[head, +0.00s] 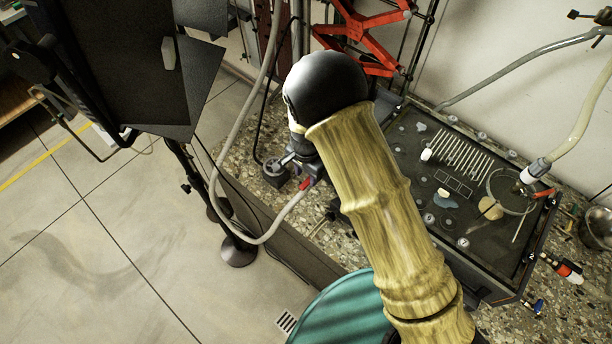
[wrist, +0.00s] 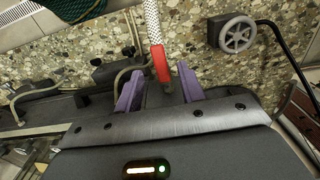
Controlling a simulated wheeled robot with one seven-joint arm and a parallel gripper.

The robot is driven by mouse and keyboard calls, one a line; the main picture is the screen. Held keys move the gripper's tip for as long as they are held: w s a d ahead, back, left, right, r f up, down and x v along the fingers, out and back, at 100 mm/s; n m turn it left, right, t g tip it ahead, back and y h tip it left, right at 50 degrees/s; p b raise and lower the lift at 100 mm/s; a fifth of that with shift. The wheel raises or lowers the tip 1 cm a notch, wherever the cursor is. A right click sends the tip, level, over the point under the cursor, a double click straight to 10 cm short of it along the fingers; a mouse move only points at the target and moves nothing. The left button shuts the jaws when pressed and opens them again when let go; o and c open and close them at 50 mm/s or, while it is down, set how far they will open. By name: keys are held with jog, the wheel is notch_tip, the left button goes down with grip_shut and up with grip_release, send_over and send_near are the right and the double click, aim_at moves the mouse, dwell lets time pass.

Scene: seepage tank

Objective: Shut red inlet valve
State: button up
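A red valve part (wrist: 161,64) shows in the wrist view at the end of a white braided hose (wrist: 152,20). My gripper (wrist: 160,84) has two purple fingers, open and apart, with the lower end of the red part in the gap between them. I cannot tell whether either finger touches it. In the head view a small red piece (head: 305,184) sits by the end of a grey hose, just below my black wrist. My fingers are mostly hidden there by the wrist and arm.
A dark tank tray (head: 455,145) with hoses and fittings stands on the pebbled surface at right. Another red handle (head: 545,193) is at its right edge. A grey hose (head: 226,200) loops at left. A grey wheel-like knob (wrist: 237,35) is right of my fingers.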

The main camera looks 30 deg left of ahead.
aim_at(306, 183)
jog(key=shift+f, duration=1.5)
jog(key=shift+c, duration=0.5)
grip_shut()
